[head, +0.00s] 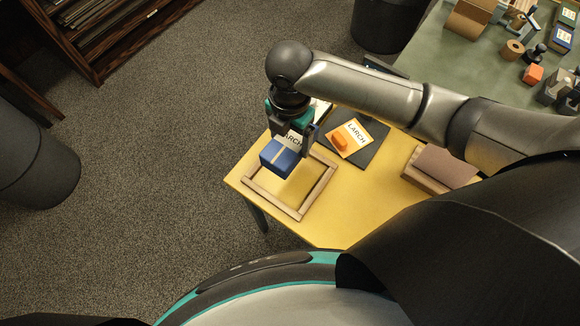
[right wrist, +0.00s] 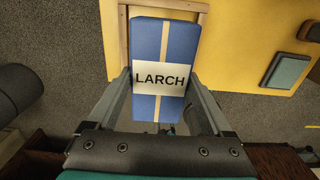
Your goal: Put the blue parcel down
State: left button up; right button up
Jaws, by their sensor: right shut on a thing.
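The blue parcel (head: 277,158) has a tan band and a white label reading LARCH. My right gripper (head: 293,146) is shut on it and holds it over the wooden frame (head: 273,203) at the left corner of the yellow table (head: 345,215). Whether the parcel touches the table is hard to tell. In the right wrist view, the parcel (right wrist: 166,40) lies between the two fingers of my right gripper (right wrist: 163,82), label facing the camera. Part of the wooden frame (right wrist: 122,40) shows beside it. My left gripper is not in view.
A dark mat (head: 373,131) bears an orange LARCH card (head: 349,139) with a small orange block. A wooden box with a brown top (head: 445,165) stands on the right. A green table (head: 455,55) with several items is behind. The yellow table's front middle is clear.

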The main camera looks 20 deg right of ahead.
aim_at(290, 147)
notch_tip(290, 147, down, 14)
jog(key=b, duration=0.3)
jog(key=o, duration=1.5)
jog(key=shift+f, duration=0.15)
notch_tip(290, 147, up, 11)
jog(key=p, duration=0.2)
jog(key=shift+p, duration=0.35)
jog(key=shift+r, duration=0.7)
